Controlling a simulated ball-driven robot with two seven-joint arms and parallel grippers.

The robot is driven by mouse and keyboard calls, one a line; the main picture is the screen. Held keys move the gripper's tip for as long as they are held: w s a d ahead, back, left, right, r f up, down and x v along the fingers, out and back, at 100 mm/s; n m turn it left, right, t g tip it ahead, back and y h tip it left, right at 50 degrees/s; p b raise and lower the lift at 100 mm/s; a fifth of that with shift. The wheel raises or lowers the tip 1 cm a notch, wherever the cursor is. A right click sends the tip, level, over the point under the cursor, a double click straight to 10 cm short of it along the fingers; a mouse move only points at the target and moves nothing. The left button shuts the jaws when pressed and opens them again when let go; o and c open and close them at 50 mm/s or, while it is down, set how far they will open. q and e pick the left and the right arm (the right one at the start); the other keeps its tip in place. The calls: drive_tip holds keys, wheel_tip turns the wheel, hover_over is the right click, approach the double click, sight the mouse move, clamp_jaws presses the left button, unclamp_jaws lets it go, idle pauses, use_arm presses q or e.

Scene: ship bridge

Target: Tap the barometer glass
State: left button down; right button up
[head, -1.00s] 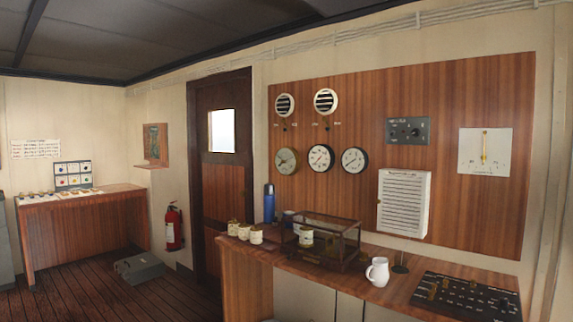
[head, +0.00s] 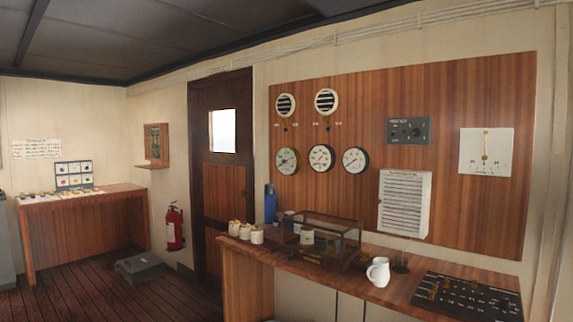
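Three round gauges hang in a row on the wood wall panel: a left gauge with a greyish dial (head: 286,161), a middle gauge with a white face and reddish marks (head: 321,158), and a right gauge with a white face (head: 355,160). I cannot read their lettering, so I cannot tell which one is the barometer. All three glasses are unobstructed. Neither of my grippers is in view, and nothing touches the gauges.
Below the panel runs a wooden counter (head: 390,291) with a glass-sided case (head: 322,238), a white jug (head: 378,271), several cups, a blue flask (head: 270,203) and a black switch panel (head: 468,297). A grey box (head: 140,268) lies on the floor at left.

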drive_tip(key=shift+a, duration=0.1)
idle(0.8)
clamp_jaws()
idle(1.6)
